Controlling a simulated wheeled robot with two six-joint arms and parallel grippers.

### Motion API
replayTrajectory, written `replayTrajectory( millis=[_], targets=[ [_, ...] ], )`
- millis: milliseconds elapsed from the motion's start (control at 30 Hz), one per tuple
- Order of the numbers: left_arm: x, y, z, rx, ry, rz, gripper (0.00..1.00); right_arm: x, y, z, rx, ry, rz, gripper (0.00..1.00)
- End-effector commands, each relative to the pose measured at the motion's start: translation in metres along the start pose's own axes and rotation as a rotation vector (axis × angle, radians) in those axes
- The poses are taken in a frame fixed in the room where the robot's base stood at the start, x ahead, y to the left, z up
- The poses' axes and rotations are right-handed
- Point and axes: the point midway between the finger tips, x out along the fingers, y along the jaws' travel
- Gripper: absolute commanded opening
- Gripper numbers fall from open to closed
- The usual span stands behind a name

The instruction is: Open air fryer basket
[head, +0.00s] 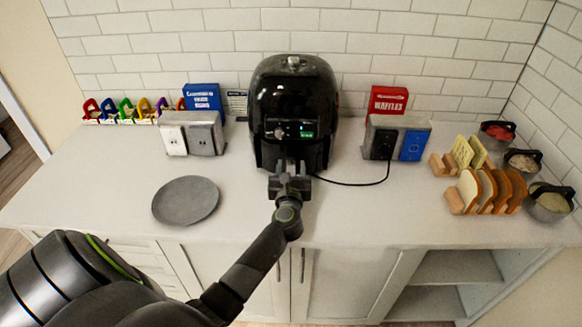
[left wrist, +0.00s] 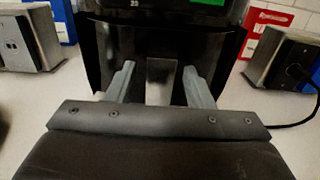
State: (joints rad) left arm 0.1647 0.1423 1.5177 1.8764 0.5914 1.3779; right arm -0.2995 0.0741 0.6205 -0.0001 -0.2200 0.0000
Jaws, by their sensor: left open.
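The black air fryer (head: 293,98) stands upright on the counter against the tiled wall. Its lit control panel faces me. Its basket front (left wrist: 112,55) fills the middle of the left wrist view and looks closed. My left gripper (head: 290,168) is right in front of the basket. In the left wrist view its two fingers (left wrist: 160,84) are apart, one on each side of the basket handle (left wrist: 161,80). I cannot tell whether they touch the handle. My right gripper is not in view.
A grey plate (head: 185,200) lies left of the air fryer. Metal outlet boxes stand left (head: 192,134) and right (head: 397,138), with a black cord (head: 350,184) on the right. Bread racks (head: 486,191) and small pots (head: 549,202) are far right. The front right counter is clear.

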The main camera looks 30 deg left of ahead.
Motion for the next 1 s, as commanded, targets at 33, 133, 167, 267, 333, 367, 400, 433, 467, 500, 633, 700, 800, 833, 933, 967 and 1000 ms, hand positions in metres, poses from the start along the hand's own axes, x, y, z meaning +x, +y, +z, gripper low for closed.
replayTrajectory(
  millis=[33,133,167,267,333,367,400,433,467,500,633,700,800,833,933,967,1000],
  targets=[
    [0.0051,0.0000,-0.0006,0.001,-0.001,0.000,0.47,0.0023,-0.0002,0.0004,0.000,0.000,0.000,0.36],
    [0.0105,0.0004,0.0000,0.001,-0.001,0.001,0.47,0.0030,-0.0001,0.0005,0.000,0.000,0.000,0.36],
    [0.0114,0.0004,0.0001,0.001,-0.001,0.001,0.47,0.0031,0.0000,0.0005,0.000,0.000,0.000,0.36],
    [0.0126,0.0003,0.0003,0.000,0.000,0.001,0.47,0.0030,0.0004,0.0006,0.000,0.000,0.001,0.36],
    [0.0125,0.0003,0.0004,0.000,0.000,0.001,0.47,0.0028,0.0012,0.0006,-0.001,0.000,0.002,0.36],
    [0.0124,0.0003,0.0004,0.000,0.000,0.001,0.47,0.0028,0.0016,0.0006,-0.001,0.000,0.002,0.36],
    [0.0123,0.0003,0.0004,0.000,0.000,0.001,0.47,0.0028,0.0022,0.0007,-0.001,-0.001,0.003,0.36],
    [0.0123,0.0003,0.0004,0.000,0.000,0.001,0.47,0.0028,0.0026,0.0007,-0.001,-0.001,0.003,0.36],
    [0.0122,0.0003,0.0004,0.000,0.000,0.001,0.45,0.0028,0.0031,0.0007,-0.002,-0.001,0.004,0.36],
    [0.0121,0.0003,0.0004,0.000,0.000,0.001,0.39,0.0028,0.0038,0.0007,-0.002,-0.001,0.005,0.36],
    [0.0120,0.0002,0.0003,0.000,0.000,0.001,0.22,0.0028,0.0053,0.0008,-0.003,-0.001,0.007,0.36],
    [0.0119,0.0002,0.0003,0.000,0.000,0.001,0.13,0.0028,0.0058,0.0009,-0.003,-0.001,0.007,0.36],
    [0.0119,0.0002,0.0003,0.000,0.000,0.000,0.00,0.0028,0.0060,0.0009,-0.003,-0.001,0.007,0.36],
    [0.0119,0.0002,0.0003,0.000,0.000,0.000,0.00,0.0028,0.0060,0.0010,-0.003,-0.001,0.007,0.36],
    [0.0118,0.0002,0.0002,0.000,0.000,0.000,0.00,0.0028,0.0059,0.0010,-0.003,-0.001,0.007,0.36],
    [0.0118,0.0001,0.0002,0.000,0.000,0.000,0.00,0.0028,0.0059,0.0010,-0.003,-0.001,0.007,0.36],
    [0.0116,-0.0002,0.0001,0.000,0.000,0.000,0.00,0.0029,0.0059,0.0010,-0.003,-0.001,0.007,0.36]
  ],
)
